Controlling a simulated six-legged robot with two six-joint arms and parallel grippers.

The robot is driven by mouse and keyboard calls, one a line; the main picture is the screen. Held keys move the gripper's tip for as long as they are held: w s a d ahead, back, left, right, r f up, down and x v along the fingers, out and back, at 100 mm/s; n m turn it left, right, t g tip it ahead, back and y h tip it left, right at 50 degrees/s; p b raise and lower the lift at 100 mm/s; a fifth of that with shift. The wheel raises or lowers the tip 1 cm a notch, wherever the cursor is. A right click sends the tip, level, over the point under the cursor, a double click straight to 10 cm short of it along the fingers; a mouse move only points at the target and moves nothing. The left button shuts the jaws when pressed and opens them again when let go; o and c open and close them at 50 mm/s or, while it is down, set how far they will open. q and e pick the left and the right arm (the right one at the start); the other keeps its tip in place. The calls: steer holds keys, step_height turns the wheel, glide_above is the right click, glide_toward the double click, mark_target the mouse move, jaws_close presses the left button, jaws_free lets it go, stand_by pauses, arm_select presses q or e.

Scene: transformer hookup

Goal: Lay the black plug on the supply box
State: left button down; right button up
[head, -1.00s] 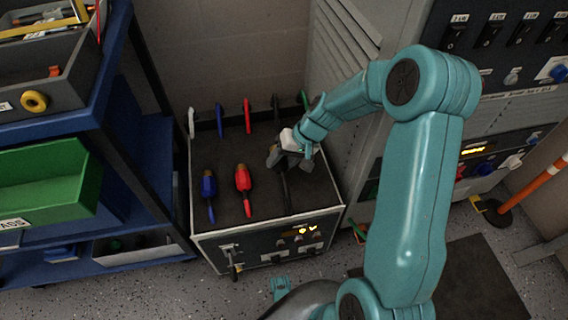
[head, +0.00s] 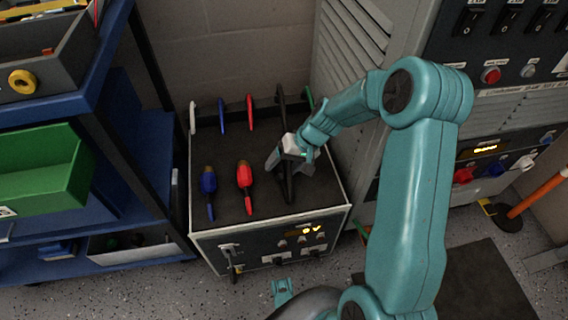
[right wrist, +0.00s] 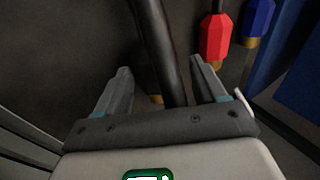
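The black plug (head: 288,185) lies on the dark top of the supply box (head: 232,222), to the right of the red plug (head: 245,183). Its cable rises at the back of the box. My right gripper (head: 286,163) is over it, with the fingers apart. In the right wrist view, the black cable or plug body (right wrist: 163,50) runs between the open fingers (right wrist: 160,85), with a gap showing on either side. A brass-coloured ring (right wrist: 156,99) shows partly beside it. The gripper body hides part of the plug.
A blue plug (head: 208,184) lies left of the red plug. Coloured cables stand along the box's back edge. A blue shelf with a green bin (head: 45,165) is at the left. A grey cabinet with switches (head: 500,90) is at the right.

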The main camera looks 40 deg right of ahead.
steer(key=p+v, duration=0.4)
steer(key=v, duration=0.8)
steer(key=shift+a, duration=0.15)
stand_by(0.6)
